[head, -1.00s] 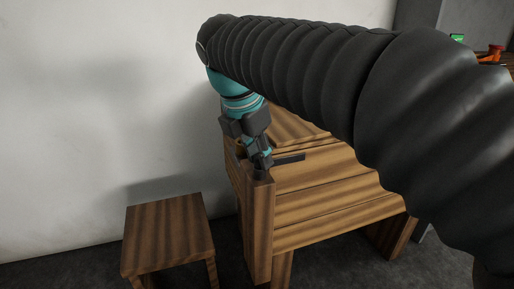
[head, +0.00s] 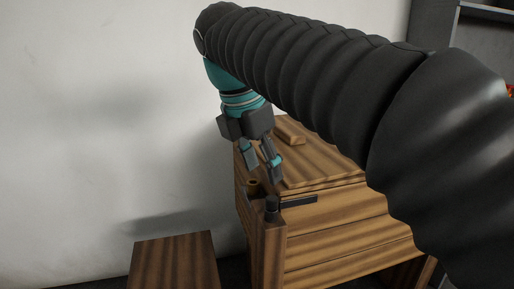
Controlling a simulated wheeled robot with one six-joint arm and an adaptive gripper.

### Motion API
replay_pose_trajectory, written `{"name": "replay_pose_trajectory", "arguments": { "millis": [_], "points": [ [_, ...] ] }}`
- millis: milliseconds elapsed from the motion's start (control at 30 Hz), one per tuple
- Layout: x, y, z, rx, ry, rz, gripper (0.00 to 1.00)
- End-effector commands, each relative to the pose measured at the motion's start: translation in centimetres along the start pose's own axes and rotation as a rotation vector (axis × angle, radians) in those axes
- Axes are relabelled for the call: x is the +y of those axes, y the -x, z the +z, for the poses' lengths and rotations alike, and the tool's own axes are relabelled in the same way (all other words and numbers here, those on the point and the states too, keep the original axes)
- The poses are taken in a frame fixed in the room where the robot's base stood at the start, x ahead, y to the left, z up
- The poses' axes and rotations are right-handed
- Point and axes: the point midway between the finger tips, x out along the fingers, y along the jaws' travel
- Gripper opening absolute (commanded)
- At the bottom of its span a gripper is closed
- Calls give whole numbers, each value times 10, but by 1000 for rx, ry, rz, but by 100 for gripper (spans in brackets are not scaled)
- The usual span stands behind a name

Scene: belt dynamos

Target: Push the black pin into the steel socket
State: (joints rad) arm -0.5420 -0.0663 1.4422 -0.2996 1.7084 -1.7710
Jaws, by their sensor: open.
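A dark upright piece (head: 272,209) with a thin bar reaching right sits at the top of the wooden bench's near corner post; it looks like the black pin. I cannot make out the steel socket; whether the pin is seated in anything is unclear. My gripper (head: 266,175) points down, its two dark fingers with teal parts spread apart and empty. It is above the dark piece, with a visible gap between them.
The wooden bench (head: 345,228) has a small wooden block (head: 290,131) on top. A low wooden stool (head: 173,262) stands at lower left. Grey shelving (head: 480,12) is at upper right.

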Motion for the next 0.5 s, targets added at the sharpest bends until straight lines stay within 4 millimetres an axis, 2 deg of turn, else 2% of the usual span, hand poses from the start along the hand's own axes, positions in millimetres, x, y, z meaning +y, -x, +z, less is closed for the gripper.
{"name": "replay_pose_trajectory", "arguments": {
  "millis": [33, 200, 500],
  "points": [
    [1, 9, 0, 0, 1, 3, 55],
    [1, 30, 0, -1, 0, 2, 55],
    [0, 39, 0, 0, 0, -1, 55]
  ]
}}
